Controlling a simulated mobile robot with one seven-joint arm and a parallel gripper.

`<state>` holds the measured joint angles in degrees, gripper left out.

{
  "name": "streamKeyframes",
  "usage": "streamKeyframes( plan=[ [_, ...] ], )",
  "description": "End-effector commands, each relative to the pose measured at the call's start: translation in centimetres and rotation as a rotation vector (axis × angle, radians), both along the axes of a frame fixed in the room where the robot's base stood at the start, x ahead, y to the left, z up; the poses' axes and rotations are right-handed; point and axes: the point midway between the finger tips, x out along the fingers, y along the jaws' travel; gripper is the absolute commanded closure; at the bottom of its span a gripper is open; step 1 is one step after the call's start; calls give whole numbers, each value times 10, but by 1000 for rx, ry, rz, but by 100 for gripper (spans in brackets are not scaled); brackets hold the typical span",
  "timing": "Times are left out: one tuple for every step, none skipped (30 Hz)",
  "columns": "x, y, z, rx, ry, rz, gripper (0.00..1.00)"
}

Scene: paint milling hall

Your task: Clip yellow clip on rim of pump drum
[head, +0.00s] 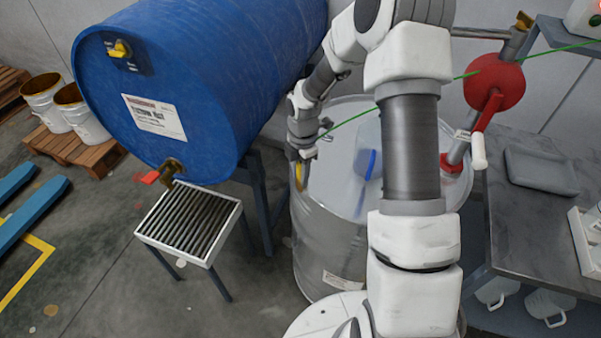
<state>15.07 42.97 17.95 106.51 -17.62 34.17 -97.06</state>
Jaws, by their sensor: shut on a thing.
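The pump drum (322,245) is a bare grey steel drum standing on the floor in the middle of the head view. My gripper (300,162) is shut on the yellow clip (299,178) at the drum's left rim. The clip hangs down from the fingers and overlaps the rim in the picture. I cannot tell whether it touches or grips the rim. A green wire (350,119) runs from near my gripper to the upper right, partly behind my arm. My arm hides part of the drum's top.
A blue drum (215,75) lies on a stand close to the left, with a tap above a grated tray (190,225). A red hand pump (494,82) rises at the drum's right side. A workbench (530,215) stands right. A blue-handled clear container (368,150) is on the drum.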

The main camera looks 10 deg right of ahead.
Motion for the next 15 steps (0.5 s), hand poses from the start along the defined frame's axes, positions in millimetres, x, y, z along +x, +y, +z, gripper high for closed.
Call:
streamKeyframes(
  plan=[
    [0, 0, -2, 0, 0, 0, 100],
    [0, 0, -3, 0, 0, 0, 100],
    [0, 0, -2, 0, -1, 0, 100],
    [0, 0, -2, 0, -1, 0, 100],
    [0, 0, -2, 0, -1, 0, 100],
    [0, 0, -1, 0, -1, 0, 100],
    [0, 0, 0, 0, -1, 0, 100],
    [0, 0, 0, 0, -1, 0, 100],
    [0, 0, 2, 0, -1, 0, 100],
    [0, 0, 3, 0, -1, 0, 100],
    [0, 0, 4, 0, -1, 0, 100],
    [0, 0, 6, 0, -1, 0, 100],
    [0, 0, 7, 0, 0, 0, 100],
    [0, 0, 9, 0, 0, 0, 100],
    [0, 0, 10, 0, 0, 0, 100]
  ],
)
